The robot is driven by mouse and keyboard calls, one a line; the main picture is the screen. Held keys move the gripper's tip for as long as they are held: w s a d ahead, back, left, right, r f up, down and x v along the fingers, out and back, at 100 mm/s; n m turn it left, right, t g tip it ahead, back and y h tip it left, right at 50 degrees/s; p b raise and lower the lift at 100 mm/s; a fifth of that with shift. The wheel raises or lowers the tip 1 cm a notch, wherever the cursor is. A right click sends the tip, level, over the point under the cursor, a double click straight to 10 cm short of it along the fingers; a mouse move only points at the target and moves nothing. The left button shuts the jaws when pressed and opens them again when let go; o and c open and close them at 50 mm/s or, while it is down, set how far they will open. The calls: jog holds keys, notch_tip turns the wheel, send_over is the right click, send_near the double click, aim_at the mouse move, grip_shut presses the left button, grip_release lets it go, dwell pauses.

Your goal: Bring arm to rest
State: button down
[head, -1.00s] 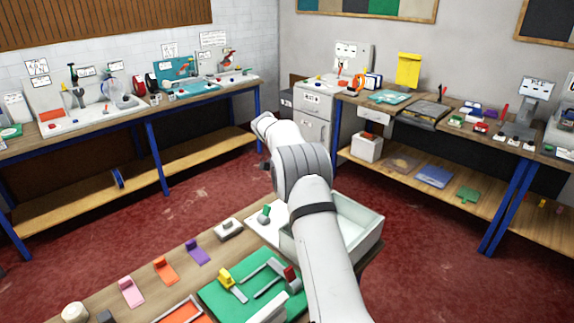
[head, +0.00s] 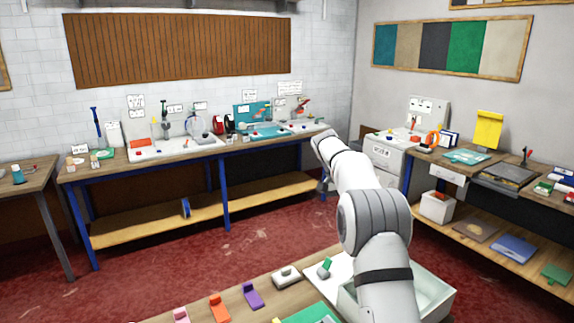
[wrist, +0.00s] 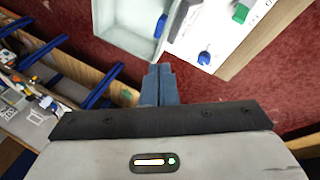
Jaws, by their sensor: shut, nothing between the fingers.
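My arm shows in the head view, reaching up from the bottom right over the near table and bending away toward the back benches. Its end is turned away there and its fingers are not clear. In the wrist view my gripper (wrist: 158,72) has its two fingers together, with nothing between them. The fingers hang over the red floor (wrist: 200,95), apart from the white tray (wrist: 128,30) at the top of that view.
The near table (head: 262,285) holds a pale tray (head: 433,290), a green-handled item (head: 326,267) and purple (head: 252,296) and orange (head: 218,308) pieces. A long blue-legged bench (head: 110,172) lines the back wall. Another bench (head: 490,235) stands at right. Red floor lies between.

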jog(key=s+a+r+n+t+y, duration=0.1)
jog(key=s+r, duration=0.2)
jog(key=s, duration=0.2)
jog(key=s+a+r+n+y, duration=0.1)
jog(key=s+r+n, duration=0.15)
jog(key=s, duration=0.35)
jog(key=s+a+f+n+t+y, duration=0.1)
jog(key=s+a+f, duration=0.1)
jog(key=s, duration=0.8)
jog(key=s+a+f+n+t+y, duration=0.1)
jog(key=s+f, duration=0.1)
jog(key=s, duration=0.9)
jog(key=s+a+f+n+t+y, duration=0.1)
jog(key=s+a+f+n, duration=0.1)
jog(key=s, duration=0.8)
jog(key=shift+s+a+f, duration=0.25)
jog(key=shift+a, duration=0.1)
